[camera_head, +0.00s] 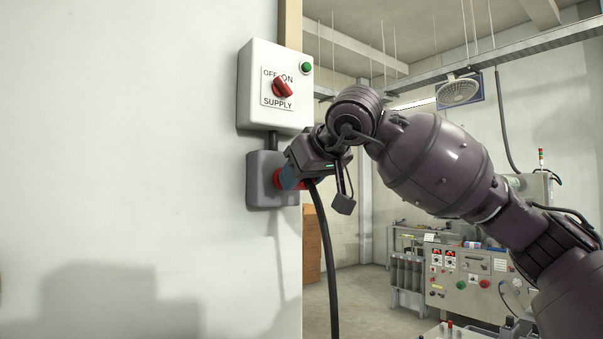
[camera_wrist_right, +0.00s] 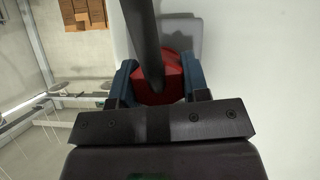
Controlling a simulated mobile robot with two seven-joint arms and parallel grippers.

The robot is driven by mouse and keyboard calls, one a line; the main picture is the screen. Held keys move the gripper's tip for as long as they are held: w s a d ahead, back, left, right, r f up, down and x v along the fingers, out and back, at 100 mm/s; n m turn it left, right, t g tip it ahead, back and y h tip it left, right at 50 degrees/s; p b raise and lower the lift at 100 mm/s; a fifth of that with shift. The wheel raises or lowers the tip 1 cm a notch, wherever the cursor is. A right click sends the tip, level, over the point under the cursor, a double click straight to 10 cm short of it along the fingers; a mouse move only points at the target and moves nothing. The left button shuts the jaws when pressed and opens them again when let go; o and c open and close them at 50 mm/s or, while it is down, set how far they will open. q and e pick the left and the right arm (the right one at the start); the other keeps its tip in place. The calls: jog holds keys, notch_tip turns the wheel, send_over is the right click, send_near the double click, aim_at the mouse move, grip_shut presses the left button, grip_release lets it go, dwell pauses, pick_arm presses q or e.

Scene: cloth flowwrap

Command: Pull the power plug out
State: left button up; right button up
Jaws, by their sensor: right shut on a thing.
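The red power plug (camera_wrist_right: 160,84) sits between the two blue fingers of my right gripper (camera_wrist_right: 158,82) in the right wrist view, with its thick black cable in front of it. In the head view the right gripper (camera_head: 291,177) is shut on the plug right at the grey socket box (camera_head: 262,192) on the wall. Only a red edge of the plug shows there, against the box face. The black cable (camera_head: 328,260) hangs down from the gripper. How deep the plug sits is hidden. My left gripper is in neither view.
A white switch box (camera_head: 253,95) with a red rotary knob (camera_head: 282,87) and a green lamp (camera_head: 306,68) is mounted just above the socket box. The wall (camera_head: 120,140) ends right of it. A control panel bench (camera_head: 465,285) stands far behind my right arm.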

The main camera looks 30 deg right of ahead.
jog(key=shift+n+h, duration=0.8)
jog(key=shift+h, duration=0.1)
jog(key=shift+s, duration=0.7)
jog(key=shift+s+d+b, duration=0.15)
jog(key=shift+s+b, duration=0.25)
jog(key=shift+s, duration=0.65)
jog(key=shift+s+d+b, duration=0.1)
jog(key=shift+s+b, duration=0.25)
jog(key=shift+s, duration=0.7)
